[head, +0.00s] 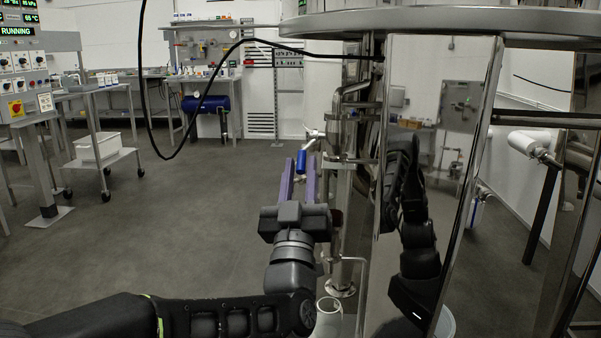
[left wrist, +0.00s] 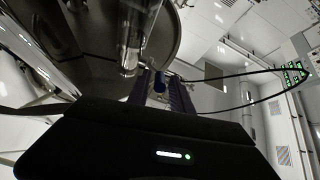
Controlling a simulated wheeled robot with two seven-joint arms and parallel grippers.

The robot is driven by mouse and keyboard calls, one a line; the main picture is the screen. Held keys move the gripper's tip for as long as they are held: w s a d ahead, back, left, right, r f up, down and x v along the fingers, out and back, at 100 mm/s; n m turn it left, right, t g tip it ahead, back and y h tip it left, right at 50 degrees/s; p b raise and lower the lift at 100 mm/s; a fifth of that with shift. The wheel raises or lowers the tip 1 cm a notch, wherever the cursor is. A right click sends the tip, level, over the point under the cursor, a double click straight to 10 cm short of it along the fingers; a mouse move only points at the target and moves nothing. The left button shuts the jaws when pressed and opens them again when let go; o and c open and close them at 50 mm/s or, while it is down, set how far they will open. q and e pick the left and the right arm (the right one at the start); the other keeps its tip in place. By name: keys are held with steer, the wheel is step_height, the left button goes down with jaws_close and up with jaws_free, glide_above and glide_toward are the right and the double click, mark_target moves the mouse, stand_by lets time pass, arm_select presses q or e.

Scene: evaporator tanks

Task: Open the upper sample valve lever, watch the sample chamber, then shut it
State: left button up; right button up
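The blue valve lever (head: 301,162) hangs down from a metal valve (head: 312,135) on the upright steel pipework (head: 341,135) at the left of the tank. My left gripper (head: 300,160) points away from me with its two purple fingers spread. The lever shows between the fingertips, with a gap visible on either side. In the left wrist view, the blue lever (left wrist: 159,82) also shows between the open fingers (left wrist: 158,88); contact cannot be told. I cannot make out the sample chamber clearly. My right gripper is not in view.
The shiny steel tank (head: 430,80) fills the right side and mirrors my arm. A black cable (head: 205,97) loops across the upper left. A control panel (head: 18,75) reads RUNNING at the far left. The floor (head: 180,220) left of the gripper is clear.

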arm_select(q)
steer(key=shift+o, duration=0.9)
steer(key=shift+s, duration=0.1)
steer(key=shift+s+f, duration=0.2)
steer(key=shift+s, duration=0.05)
steer(key=b+v, duration=0.3)
steer(key=v, duration=0.4)
